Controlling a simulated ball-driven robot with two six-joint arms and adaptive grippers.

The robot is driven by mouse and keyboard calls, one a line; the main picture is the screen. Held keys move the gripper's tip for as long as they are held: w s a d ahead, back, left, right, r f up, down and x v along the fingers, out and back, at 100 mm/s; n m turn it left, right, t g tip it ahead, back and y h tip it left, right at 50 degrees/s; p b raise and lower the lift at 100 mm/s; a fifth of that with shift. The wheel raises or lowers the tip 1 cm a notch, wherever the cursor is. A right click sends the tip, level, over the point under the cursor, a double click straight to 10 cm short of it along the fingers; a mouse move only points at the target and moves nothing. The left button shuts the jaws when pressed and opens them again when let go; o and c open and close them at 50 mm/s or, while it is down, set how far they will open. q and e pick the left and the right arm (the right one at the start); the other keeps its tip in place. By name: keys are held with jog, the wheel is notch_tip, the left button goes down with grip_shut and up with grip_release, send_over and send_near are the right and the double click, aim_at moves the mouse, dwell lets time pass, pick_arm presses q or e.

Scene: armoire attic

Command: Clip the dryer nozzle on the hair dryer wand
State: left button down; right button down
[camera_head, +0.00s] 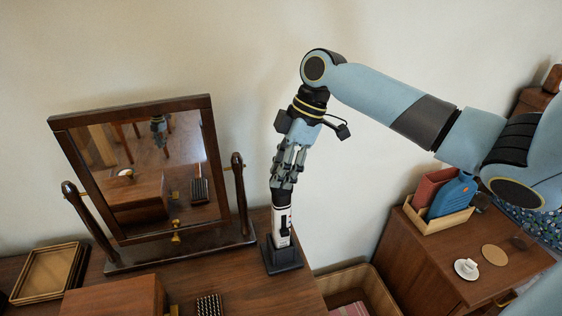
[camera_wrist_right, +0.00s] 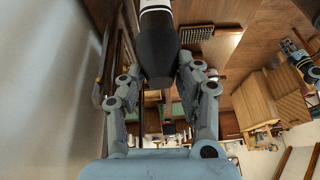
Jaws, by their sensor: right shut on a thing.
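The hair dryer wand (camera_head: 282,225) is white with dark and red marks and stands upright in a black stand (camera_head: 283,260) at the dresser's right end. My right gripper (camera_head: 281,184) points down over its top. In the right wrist view the gripper (camera_wrist_right: 160,72) is shut on the dark, tapered dryer nozzle (camera_wrist_right: 158,48). The nozzle lines up with the white wand (camera_wrist_right: 155,5) and no gap shows between them; whether it is clipped I cannot tell.
A tilting mirror (camera_head: 150,165) stands left of the wand, close to it. A wooden box (camera_head: 115,297), a tray (camera_head: 48,272) and a black bristled brush (camera_head: 209,305) lie on the dresser.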

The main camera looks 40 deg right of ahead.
jog(key=shift+f, duration=0.3)
dwell(0.5)
jog(key=c, duration=0.8)
grip_release()
jog(key=shift+o, duration=0.4)
jog(key=o, duration=0.4)
jog(key=shift+r, duration=0.1)
jog(key=shift+r+p, duration=2.05)
jog(key=shift+r, duration=0.85)
